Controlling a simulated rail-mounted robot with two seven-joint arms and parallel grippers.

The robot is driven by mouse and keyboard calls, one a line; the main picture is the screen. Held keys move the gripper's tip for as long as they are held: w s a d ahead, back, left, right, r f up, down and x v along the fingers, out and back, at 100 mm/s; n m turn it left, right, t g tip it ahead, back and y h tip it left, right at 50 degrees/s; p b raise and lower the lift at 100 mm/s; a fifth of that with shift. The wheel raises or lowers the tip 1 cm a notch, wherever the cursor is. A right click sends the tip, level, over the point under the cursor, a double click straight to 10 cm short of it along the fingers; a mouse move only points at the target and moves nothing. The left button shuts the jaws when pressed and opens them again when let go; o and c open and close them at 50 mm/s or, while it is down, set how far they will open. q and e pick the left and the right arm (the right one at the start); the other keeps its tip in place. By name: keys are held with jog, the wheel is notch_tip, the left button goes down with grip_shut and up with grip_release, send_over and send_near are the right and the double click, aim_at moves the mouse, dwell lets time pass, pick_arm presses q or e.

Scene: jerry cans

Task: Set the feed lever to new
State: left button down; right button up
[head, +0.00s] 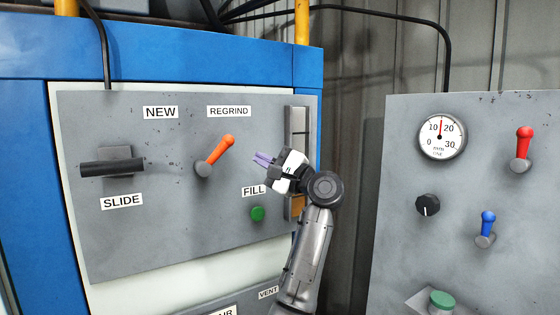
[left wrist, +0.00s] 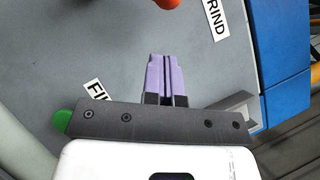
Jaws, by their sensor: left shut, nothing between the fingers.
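The orange feed lever (head: 215,155) sits on the grey panel between the NEW label (head: 160,112) and the REGRIND label (head: 229,111). Its handle tilts up and to the right, toward REGRIND. My left gripper (head: 263,159) is shut and empty, to the right of the lever and apart from it, with purple fingertips pointing left. In the left wrist view, the shut purple fingers (left wrist: 167,78) point toward the panel, and a small part of the orange lever (left wrist: 168,3) shows at the top edge. My right gripper is in neither view.
A black slide handle (head: 112,167) sticks out at the panel's left. A green button (head: 257,214) lies under the FILL label (head: 253,191), below my gripper. A second panel at right carries a gauge (head: 442,139), a red lever (head: 523,148) and a blue lever (head: 486,229).

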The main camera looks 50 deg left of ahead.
aim_at(216, 153)
pick_arm(q)
jog(key=shift+s+a+r+p, duration=0.5)
jog(key=shift+s+a+r, duration=0.1)
jog(key=shift+s, duration=0.25)
jog(key=shift+s+a+r+p, duration=0.5)
jog(key=shift+s+a+r, duration=0.1)
jog(key=shift+s, duration=0.25)
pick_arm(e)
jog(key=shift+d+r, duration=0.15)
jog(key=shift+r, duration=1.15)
pick_arm(q)
jog(key=shift+s, duration=0.1)
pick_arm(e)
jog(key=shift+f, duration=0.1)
